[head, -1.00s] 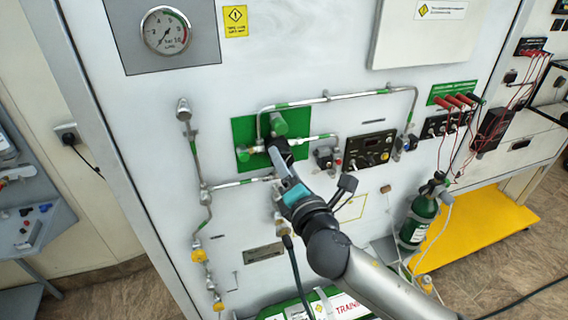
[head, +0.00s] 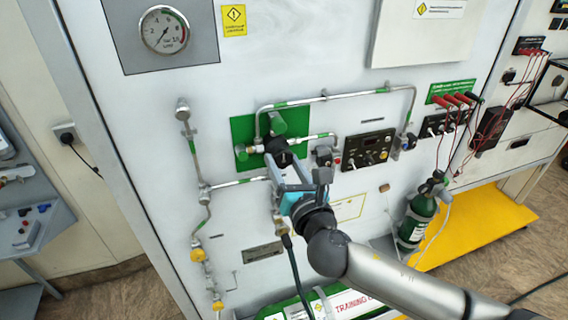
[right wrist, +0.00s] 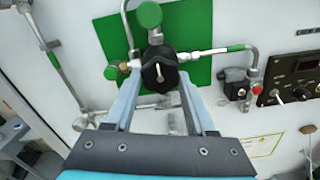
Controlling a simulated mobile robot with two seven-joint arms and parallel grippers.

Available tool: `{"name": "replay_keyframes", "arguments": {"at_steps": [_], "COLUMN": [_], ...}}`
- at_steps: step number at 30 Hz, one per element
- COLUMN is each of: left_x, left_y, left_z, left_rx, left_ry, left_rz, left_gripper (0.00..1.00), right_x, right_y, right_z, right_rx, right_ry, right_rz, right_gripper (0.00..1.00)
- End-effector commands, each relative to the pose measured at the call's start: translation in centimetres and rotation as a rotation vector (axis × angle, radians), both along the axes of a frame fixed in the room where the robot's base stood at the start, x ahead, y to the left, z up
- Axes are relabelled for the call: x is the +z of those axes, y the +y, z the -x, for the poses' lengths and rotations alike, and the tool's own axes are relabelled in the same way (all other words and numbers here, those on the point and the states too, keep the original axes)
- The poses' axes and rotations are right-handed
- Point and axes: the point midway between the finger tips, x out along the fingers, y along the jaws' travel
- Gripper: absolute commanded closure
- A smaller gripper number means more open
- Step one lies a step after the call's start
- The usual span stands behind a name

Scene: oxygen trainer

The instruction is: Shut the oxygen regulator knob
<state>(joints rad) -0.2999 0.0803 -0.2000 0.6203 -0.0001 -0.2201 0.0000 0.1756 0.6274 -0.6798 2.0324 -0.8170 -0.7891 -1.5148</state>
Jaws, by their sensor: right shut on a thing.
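The black regulator knob (right wrist: 160,72) sits in front of the green backing plate (right wrist: 193,97), with a light mark on its face. In the head view the knob (head: 277,150) shows just beyond my fingertips. My right gripper (right wrist: 158,84) is shut on the knob, one finger on each side of it. In the head view the right gripper (head: 281,162) reaches up to the panel from the lower right. The fingers partly hide the pipework below the knob. My left gripper is in neither view.
Metal pipes with green bands (head: 325,98) run around the plate. A round pressure gauge (head: 165,30) is at upper left. A black control box (head: 368,150) is close on the right. A green cylinder (head: 417,220) stands at lower right by a yellow shelf (head: 480,225).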

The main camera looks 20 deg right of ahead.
Motion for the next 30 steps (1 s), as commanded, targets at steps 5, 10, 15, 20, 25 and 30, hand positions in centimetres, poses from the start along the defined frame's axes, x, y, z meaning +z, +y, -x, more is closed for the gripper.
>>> {"name": "replay_keyframes", "arguments": {"at_steps": [5,10,15,20,25,30], "left_x": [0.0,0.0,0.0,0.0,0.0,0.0], "left_y": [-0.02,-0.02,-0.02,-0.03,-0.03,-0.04], "left_z": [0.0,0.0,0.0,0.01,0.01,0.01], "left_rx": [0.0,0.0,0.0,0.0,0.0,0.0], "left_ry": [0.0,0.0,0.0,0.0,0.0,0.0], "left_rz": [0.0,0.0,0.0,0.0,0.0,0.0], "left_gripper": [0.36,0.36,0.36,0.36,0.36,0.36], "right_x": [-0.01,-0.01,-0.01,-0.01,-0.01,-0.01], "right_y": [-0.03,-0.04,-0.04,-0.04,-0.03,-0.02], "right_z": [-0.01,-0.01,-0.01,-0.01,-0.01,-0.01], "right_rx": [0.0,-0.001,-0.001,0.0,0.0,0.0], "right_ry": [-0.001,-0.001,-0.001,-0.001,-0.001,-0.001], "right_rz": [0.024,0.028,0.028,0.028,0.026,0.025], "right_gripper": [1.0,1.0,1.0,0.32,0.15,0.15]}}
